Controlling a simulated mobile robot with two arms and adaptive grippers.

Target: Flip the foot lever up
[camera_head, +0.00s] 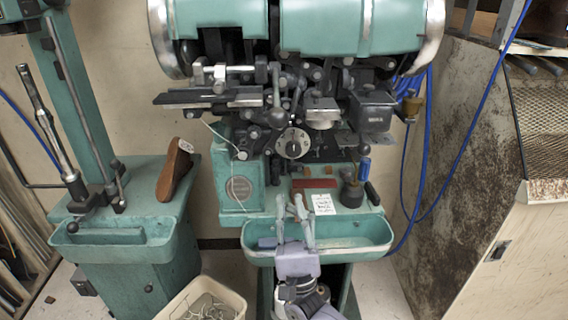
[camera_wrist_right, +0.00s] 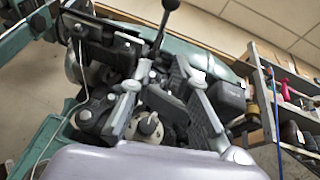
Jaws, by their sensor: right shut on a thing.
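The green stitching machine (camera_head: 240,186) stands ahead, with a grey dial (camera_head: 293,143) and a cluster of dark metal parts on its front. A dark lever with a black knob (camera_wrist_right: 172,4) rises from these parts in the right wrist view; I cannot tell for sure that it is the foot lever. My right gripper (camera_head: 292,200) is in front of the machine, above its front tray, with its fingers pointing at the machine. Its two fingers are partly closed, a narrow gap apart. What lies between them is not clear. My left gripper is out of view.
The front tray (camera_head: 345,253) has a raised rim. A white label (camera_head: 323,203) and a blue-handled tool (camera_head: 364,170) are by it. A second green machine (camera_head: 150,260) is on the left, a bin (camera_head: 205,300) below, and a stained cabinet (camera_head: 450,130) on the right.

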